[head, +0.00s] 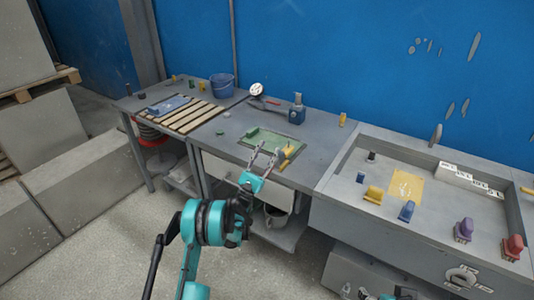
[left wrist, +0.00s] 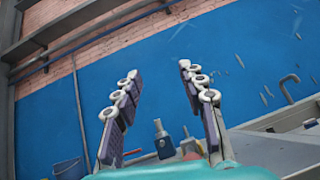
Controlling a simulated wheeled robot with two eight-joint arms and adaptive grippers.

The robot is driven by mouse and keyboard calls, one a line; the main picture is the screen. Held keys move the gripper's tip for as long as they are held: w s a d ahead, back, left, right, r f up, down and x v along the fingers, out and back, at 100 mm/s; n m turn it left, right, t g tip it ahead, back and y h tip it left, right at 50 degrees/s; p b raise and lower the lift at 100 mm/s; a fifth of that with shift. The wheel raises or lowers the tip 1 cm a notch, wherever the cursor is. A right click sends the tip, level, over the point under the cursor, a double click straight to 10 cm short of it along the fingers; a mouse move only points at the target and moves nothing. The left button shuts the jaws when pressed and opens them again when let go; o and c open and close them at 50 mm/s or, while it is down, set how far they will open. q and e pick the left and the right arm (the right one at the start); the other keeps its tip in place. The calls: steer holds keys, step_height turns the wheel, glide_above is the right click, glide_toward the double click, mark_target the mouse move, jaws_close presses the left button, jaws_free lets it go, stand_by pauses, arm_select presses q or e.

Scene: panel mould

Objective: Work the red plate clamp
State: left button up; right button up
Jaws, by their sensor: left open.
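A red clamp-like block (head: 513,247) stands at the right end of the grey mould table, near its front edge. My left gripper (head: 264,152) is far to its left, over the front of the middle bench by a green plate (head: 272,138) and a yellow-handled tool (head: 287,156). Its two fingers are spread apart with nothing between them, also in the left wrist view (left wrist: 160,95). Part of my right arm shows at the bottom edge of the head view, too cut off to read its gripper.
Purple (head: 463,230), blue (head: 407,212) and yellow (head: 374,194) blocks stand on the mould table (head: 335,208), around a yellow square (head: 406,186). A white labelled block (head: 470,180) lies along its back. A blue bucket (head: 222,85) and a blue bottle-like thing (head: 298,109) stand on the benches.

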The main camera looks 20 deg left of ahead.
arm_select(q)
steer(key=v, duration=0.9)
steer(key=shift+r, duration=0.15)
stand_by(0.4)
steer(key=shift+s, duration=0.1)
stand_by(0.4)
steer(key=d+r+m+g+h, duration=0.3)
steer(key=d+r+m+g, duration=0.65)
steer(key=d, duration=0.25)
steer(key=s+d+m+g+y, duration=0.4)
steer(key=s+d+m+g, duration=0.1)
steer(key=s+d+m, duration=0.25)
steer(key=s+a+f+m+g+y, duration=0.1)
steer(key=s+a+f+m+y, duration=0.1)
steer(key=s, duration=0.7)
steer(key=s+a+f+m+g+y, duration=0.1)
steer(key=s+a+f+m+y, duration=0.2)
steer(key=s+a, duration=0.4)
steer(key=s+a+f+m+g+y, duration=0.1)
steer(key=s+a+f+m+y, duration=0.2)
steer(key=s, duration=0.9)
steer(key=a+m+y, duration=0.1)
steer(key=m+y, duration=0.1)
steer(key=y, duration=0.1)
steer(key=shift+a+y, duration=0.3)
